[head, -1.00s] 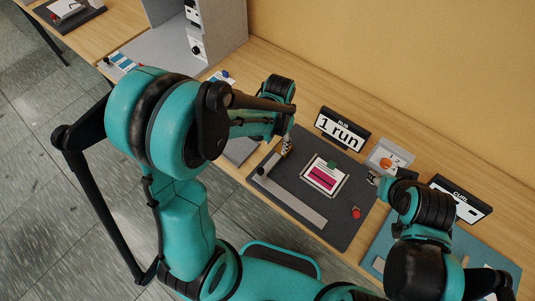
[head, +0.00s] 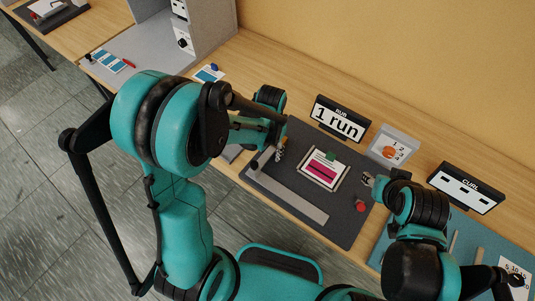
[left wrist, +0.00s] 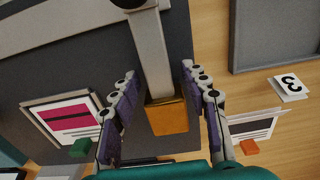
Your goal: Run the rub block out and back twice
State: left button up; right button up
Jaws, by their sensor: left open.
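The rub block, which I take to be the orange-brown block (left wrist: 168,116), sits at the end of a light grey bar (left wrist: 152,55) over the dark mat in the left wrist view. My left gripper (left wrist: 160,105) is open, with its fingers on either side of the block and gaps showing. In the head view my left gripper (head: 280,152) is low over the far left part of the dark mat (head: 340,228); the block is hard to make out there. A light grey strip (head: 300,205) lies along the mat's near side. My right gripper (head: 369,181) is by the mat's right edge; its jaws are unclear.
A framed magenta print (head: 322,167) with a green tab and a red button (head: 360,206) are on the mat.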

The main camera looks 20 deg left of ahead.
pick_arm(q)
grip_shut()
